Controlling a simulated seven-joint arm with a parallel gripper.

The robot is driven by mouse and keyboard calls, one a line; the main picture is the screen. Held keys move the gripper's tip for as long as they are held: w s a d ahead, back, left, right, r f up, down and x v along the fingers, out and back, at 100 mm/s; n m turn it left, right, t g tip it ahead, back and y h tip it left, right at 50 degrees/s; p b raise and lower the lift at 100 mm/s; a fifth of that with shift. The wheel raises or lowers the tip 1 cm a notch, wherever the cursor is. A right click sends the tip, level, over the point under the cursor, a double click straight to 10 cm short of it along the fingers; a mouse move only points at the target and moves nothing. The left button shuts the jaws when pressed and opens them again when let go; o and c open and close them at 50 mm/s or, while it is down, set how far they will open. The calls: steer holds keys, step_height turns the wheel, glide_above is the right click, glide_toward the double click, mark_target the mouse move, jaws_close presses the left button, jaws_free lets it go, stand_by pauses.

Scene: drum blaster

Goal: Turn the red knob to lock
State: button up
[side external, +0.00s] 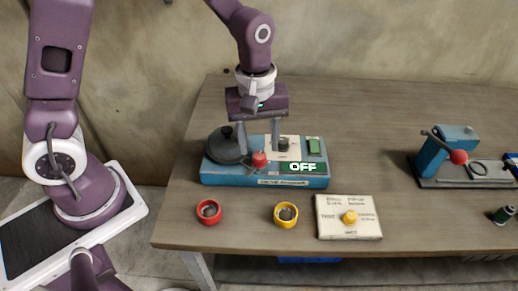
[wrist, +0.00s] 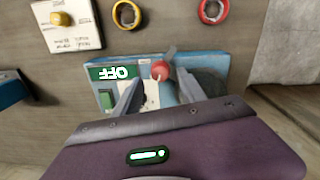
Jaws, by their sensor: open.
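A blue device (side external: 222,177) stands on the table, with a small round red knob (side external: 259,159) at its front. The knob also shows in the wrist view (wrist: 160,71). My gripper (side external: 259,146) is open above the device, fingers pointing down. In the wrist view, my gripper (wrist: 159,82) has one finger on either side of the knob's position; I cannot tell whether either touches it. The device carries a green panel reading "OFF" (side external: 302,168), a green block (side external: 314,146), a dark knob (side external: 283,143) partly hidden by a finger, and a dark round part (side external: 226,150).
A red ring-shaped button (side external: 209,211) and a yellow one (side external: 286,214) lie in front. Beside them is a lettered white plate (side external: 330,228) with a yellow knob (side external: 349,217). Another blue device (side external: 432,155) with a red ball (side external: 459,157) stands at right. Table between the devices is clear.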

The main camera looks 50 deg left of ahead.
mark_target(259, 161)
steer(key=shift+f, duration=1.45)
jaws_close()
steer(key=shift+m, duration=0.3)
steer(key=m, duration=0.3)
steer(key=shift+m, duration=0.4)
steer(key=m, duration=0.4)
steer(key=shift+w, duration=0.1)
steer(key=m, duration=0.5)
steer(key=shift+m+g, duration=0.3)
steer(key=shift+m, duration=1.9)
